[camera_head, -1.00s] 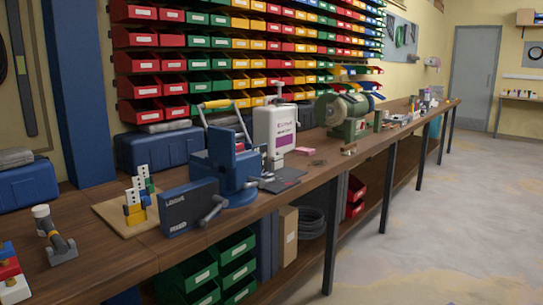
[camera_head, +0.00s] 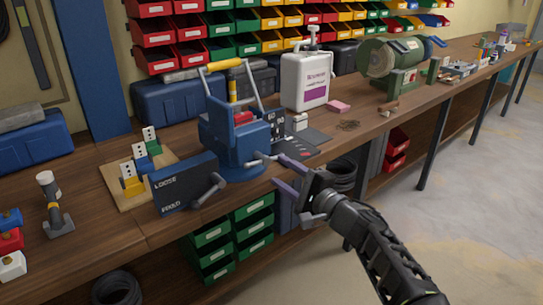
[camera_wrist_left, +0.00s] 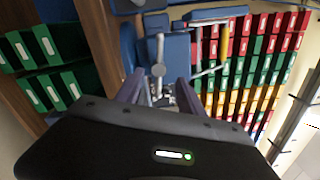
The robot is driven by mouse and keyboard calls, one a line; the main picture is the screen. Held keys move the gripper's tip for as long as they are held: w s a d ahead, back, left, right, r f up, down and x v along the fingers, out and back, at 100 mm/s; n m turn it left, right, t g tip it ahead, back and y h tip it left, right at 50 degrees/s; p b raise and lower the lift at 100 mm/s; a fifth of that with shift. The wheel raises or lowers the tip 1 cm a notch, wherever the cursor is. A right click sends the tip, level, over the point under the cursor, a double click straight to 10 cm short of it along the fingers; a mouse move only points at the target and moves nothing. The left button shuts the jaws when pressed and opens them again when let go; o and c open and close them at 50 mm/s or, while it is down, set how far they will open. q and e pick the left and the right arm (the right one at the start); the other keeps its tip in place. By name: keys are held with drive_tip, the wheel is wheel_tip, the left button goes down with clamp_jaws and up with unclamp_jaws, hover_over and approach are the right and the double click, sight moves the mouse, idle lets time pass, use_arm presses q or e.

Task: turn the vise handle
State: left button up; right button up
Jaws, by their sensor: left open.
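The blue vise (camera_head: 238,130) stands on the wooden bench. A grey bar, apparently its handle (camera_head: 262,158), sticks out at its front right. In the left wrist view, the grey handle with a round hub (camera_wrist_left: 158,69) lies ahead of and between my fingers, apparently untouched. My left gripper (camera_head: 279,170) is open and empty, in front of the bench edge just right of the handle. Its two purple-grey fingers also show in the left wrist view (camera_wrist_left: 157,88). My right gripper is not in view.
A dark blue panel with white lettering (camera_head: 180,184) and its own grey lever (camera_head: 208,190) stands left of the vise. Green bins (camera_head: 213,237) sit below the bench. A white canister (camera_head: 306,80) and a green grinder (camera_head: 392,62) stand behind to the right.

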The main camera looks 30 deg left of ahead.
sight(268, 163)
use_arm(q)
drive_tip(key=shift+x, duration=4)
drive_tip(key=shift+w+f, duration=0.15)
drive_tip(key=shift+f, duration=0.05)
drive_tip(key=shift+d, duration=0.1)
drive_tip(key=shift+c, duration=0.5)
clamp_jaws()
